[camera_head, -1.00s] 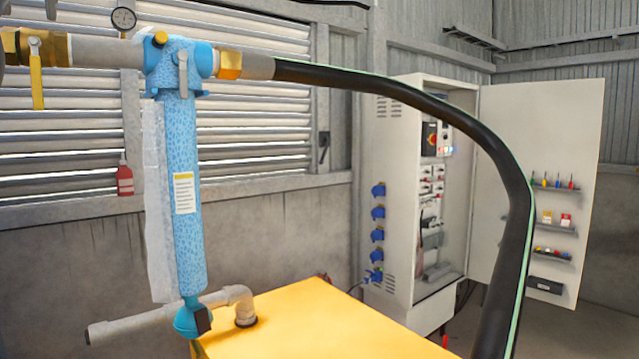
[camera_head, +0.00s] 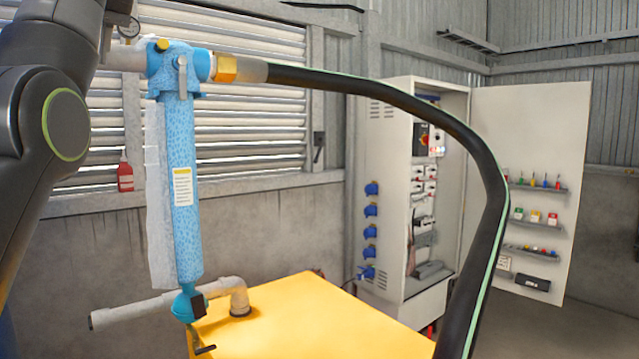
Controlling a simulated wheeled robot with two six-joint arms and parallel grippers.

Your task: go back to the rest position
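My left arm comes in at the left edge as large dark links with a green ring. My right gripper is not in view. The blue filter housing (camera_head: 182,200) hangs upright from the pipe, with a white label on its front. A black hose (camera_head: 425,112) runs from its brass fitting (camera_head: 226,69) to the right and curves down.
A yellow cabinet top (camera_head: 300,315) with a grey elbow pipe (camera_head: 238,292) stands low in front. An open electrical cabinet (camera_head: 385,200) with blue sockets stands behind it, its door (camera_head: 540,130) swung right. A red bottle (camera_head: 125,175) is on the wall ledge.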

